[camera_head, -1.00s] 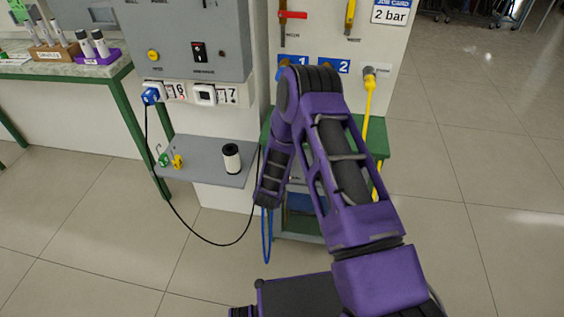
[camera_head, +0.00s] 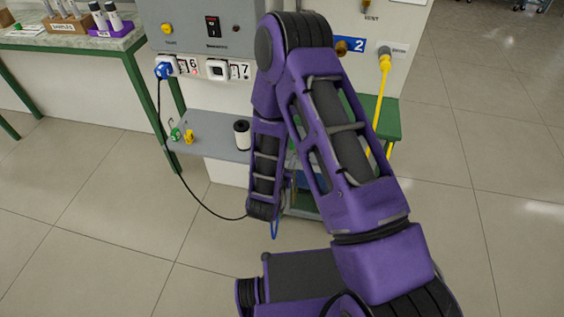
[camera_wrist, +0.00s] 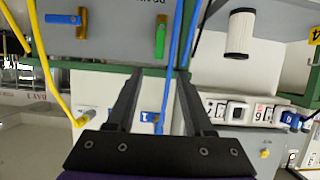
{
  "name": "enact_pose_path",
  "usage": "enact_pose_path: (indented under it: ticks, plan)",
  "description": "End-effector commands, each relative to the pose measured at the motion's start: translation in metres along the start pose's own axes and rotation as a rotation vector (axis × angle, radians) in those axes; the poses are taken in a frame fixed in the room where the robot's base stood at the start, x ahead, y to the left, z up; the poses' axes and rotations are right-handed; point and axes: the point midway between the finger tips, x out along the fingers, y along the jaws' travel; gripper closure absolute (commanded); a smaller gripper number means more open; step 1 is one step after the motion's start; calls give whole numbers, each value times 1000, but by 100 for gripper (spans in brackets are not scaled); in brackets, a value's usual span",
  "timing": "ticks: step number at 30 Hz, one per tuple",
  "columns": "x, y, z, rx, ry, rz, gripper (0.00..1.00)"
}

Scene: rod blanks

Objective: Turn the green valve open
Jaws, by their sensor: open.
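In the wrist view the green valve handle (camera_wrist: 160,40) hangs from a brass-coloured fitting (camera_wrist: 162,19) on a grey panel, under dark lettering too small to read. My gripper (camera_wrist: 158,74) is open and empty. Its two dark fingers point toward the panel, and the green handle shows beyond them, between the lines of the fingertips and apart from them. In the head view my purple arm covers that area, and neither the green valve nor the fingertips can be made out.
A blue handle (camera_wrist: 62,19) on another brass fitting is left of the green one. A blue hose (camera_wrist: 174,40) runs close beside the green handle. A yellow hose (camera_wrist: 45,65) and a white cylinder (camera_wrist: 238,33) flank the area. The floor right of the stand is clear.

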Motion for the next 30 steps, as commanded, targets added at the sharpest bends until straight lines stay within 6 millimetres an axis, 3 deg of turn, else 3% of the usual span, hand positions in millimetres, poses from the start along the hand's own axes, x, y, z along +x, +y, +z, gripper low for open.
enact_pose_path:
  ticks: [3,9,25,30]
  plan:
    - [-17,-1,0,-1,-1,-2,48]
    - [-28,0,0,0,0,0,48]
    - [-28,-1,0,0,1,-2,48]
    - [-27,-13,-6,-16,4,-60,48]
